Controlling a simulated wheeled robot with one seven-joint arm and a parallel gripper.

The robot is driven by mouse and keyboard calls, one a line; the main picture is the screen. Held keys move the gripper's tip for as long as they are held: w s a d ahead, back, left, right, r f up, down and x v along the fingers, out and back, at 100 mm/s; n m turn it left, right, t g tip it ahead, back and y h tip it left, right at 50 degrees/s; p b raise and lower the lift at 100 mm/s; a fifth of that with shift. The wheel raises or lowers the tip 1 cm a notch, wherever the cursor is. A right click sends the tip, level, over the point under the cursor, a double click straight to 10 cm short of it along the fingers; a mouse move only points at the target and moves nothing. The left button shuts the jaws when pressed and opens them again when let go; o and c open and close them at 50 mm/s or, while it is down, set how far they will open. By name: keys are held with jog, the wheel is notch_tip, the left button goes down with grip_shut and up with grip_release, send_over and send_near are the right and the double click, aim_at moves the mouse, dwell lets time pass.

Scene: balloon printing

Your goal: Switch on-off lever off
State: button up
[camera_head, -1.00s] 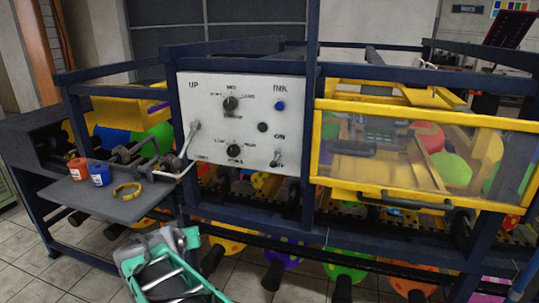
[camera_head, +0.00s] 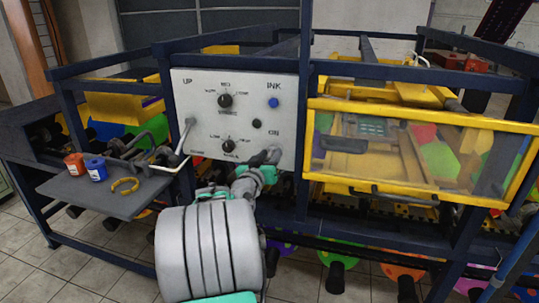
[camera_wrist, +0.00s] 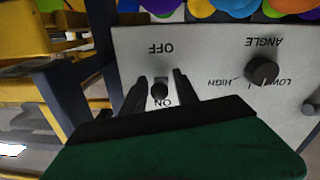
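The white control panel (camera_head: 205,90) faces me on the machine frame, with the word ON printed low on its right side. The on-off lever (camera_wrist: 159,91) has a dark round tip and stands near the ON label in the upside-down wrist view; the OFF label (camera_wrist: 161,48) is on the other side. My gripper (camera_wrist: 159,78) is open, with one dark finger on each side of the lever and small gaps visible. In the head view my gripper (camera_head: 267,160) is at the panel's lower right and hides the lever.
The angle knob (camera_wrist: 261,71) is beside the lever. The up lever (camera_head: 187,133) is at the panel's left edge. The yellow-framed window (camera_head: 420,150) is close on the right. A shelf (camera_head: 95,195) with red and blue ink bottles and a yellow ring is on the left.

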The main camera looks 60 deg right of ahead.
grip_shut()
jog(key=shift+f, duration=0.1)
dwell(0.4)
